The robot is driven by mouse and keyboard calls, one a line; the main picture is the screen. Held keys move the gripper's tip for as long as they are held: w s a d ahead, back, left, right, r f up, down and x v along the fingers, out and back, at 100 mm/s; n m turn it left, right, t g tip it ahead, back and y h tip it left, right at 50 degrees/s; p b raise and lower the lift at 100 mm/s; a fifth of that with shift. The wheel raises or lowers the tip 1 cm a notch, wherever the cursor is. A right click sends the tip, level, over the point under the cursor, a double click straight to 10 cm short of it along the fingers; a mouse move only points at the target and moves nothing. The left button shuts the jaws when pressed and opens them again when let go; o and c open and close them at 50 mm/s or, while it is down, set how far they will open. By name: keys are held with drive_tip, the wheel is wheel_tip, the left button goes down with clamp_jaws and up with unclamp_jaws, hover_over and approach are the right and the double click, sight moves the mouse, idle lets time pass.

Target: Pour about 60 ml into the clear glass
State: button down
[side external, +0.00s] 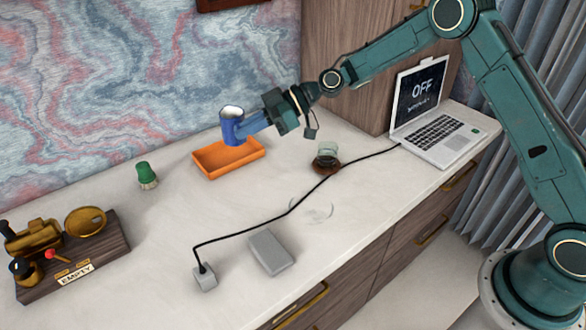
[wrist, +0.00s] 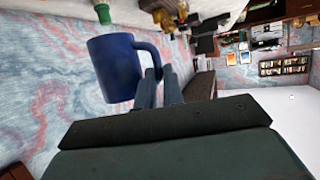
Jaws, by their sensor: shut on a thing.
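My gripper (side external: 256,123) is shut on a blue mug (side external: 231,127) and holds it in the air above the orange tray (side external: 230,161). In the wrist view the mug (wrist: 113,68) is on the left, and the fingers (wrist: 160,88) close on its handle. The mug looks about upright in the side view, with a pale top; I cannot tell what is in it. The clear glass (side external: 327,152) stands on a brown coaster (side external: 325,167) to the right of the tray, apart from the mug. Its contents are hard to tell.
A grey box (side external: 270,251) lies near the front edge. A green-topped brush (side external: 147,175) and a wooden stand (side external: 75,255) are at left.

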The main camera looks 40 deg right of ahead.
drive_tip(key=s+d+f+m+t+h, duration=0.2)
drive_tip(key=f+m+h, duration=0.1)
drive_tip(key=f, duration=0.2)
drive_tip(key=s+d+f+m+t+h, duration=0.3)
drive_tip(key=f+m, duration=0.1)
drive_tip(key=f, duration=0.1)
drive_tip(key=s+d+f+m+t+h, duration=0.3)
drive_tip(key=f, duration=0.2)
drive_tip(key=shift+d+f+m, duration=0.1)
drive_tip(key=shift+d+m, duration=0.1)
drive_tip(key=shift+m, duration=0.1)
drive_tip(key=shift+s+d, duration=0.4)
drive_tip(key=shift+s, duration=0.25)
drive_tip(key=shift+d+m, duration=0.1)
drive_tip(key=shift+m, duration=0.2)
drive_tip(key=w+d+r+m+g+y, duration=0.1)
drive_tip(key=w+d+r+m+y, duration=0.1)
drive_tip(key=d+r, duration=0.3)
drive_tip(key=shift+w+d+m+y, duration=0.2)
drive_tip(key=shift+w+m+y, duration=0.15)
drive_tip(key=shift+m, duration=0.55)
drive_tip(key=shift+w+d+r+m, duration=0.3)
drive_tip(key=shift+d+r, duration=0.2)
drive_tip(key=shift+d, duration=0.1)
drive_tip(key=shift+d+r+y, duration=0.2)
drive_tip(key=shift+y, duration=0.05)
